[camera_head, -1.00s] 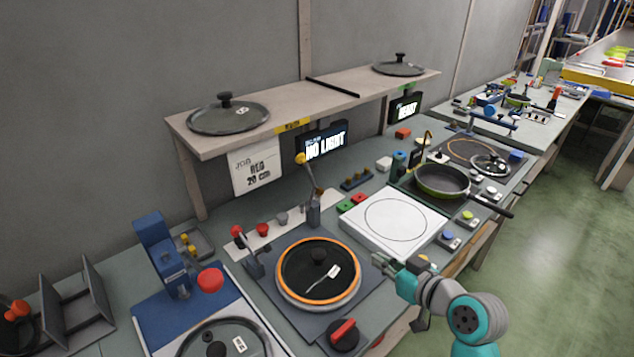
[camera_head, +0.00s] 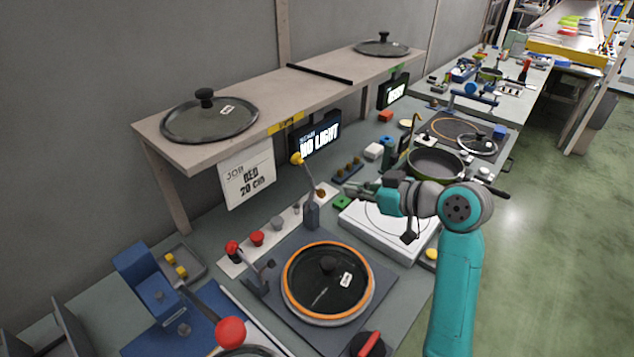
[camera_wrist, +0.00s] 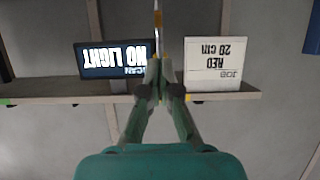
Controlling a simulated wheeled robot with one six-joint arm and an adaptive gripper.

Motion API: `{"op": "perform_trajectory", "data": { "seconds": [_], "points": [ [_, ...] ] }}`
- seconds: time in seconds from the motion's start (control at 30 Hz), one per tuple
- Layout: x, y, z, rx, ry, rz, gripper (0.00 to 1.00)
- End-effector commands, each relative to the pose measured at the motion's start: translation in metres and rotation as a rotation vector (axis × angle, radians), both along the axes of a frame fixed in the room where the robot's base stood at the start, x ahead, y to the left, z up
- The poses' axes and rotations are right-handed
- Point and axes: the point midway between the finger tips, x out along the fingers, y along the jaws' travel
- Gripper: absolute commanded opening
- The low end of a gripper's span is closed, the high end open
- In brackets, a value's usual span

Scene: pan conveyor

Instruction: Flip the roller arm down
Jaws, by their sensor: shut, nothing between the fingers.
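The likely roller arm (camera_head: 306,178) is a thin grey rod with a yellow ball at its tip. It stands raised, leaning slightly left, on a grey post behind the orange-rimmed lid (camera_head: 328,284). My gripper (camera_head: 350,190) is shut and empty, over the back of the white plate and to the right of the rod, pointing left. In the wrist view, my gripper (camera_wrist: 159,70) is seen against the back wall and shelf. A thin upright rod (camera_wrist: 158,18) shows just beyond the fingertips; I cannot tell if they touch it.
A shelf (camera_head: 290,85) with two lids runs above. Below it are the NO LIGHT display (camera_head: 318,136) and a job sign (camera_head: 248,178). A pan (camera_head: 436,164) lies beyond my arm.

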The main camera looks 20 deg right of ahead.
Motion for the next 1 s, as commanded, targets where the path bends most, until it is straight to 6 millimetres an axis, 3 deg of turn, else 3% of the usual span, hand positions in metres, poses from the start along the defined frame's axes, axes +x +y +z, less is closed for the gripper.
{"op": "perform_trajectory", "data": {
  "seconds": [0.27,0.7,1.0],
  "points": [
    [0.007,0.005,-0.003,0.001,0.000,0.002,0.00],
    [0.062,0.037,-0.029,0.001,0.000,0.002,0.00],
    [0.080,0.046,-0.037,0.000,0.000,0.000,0.00]
  ]
}}
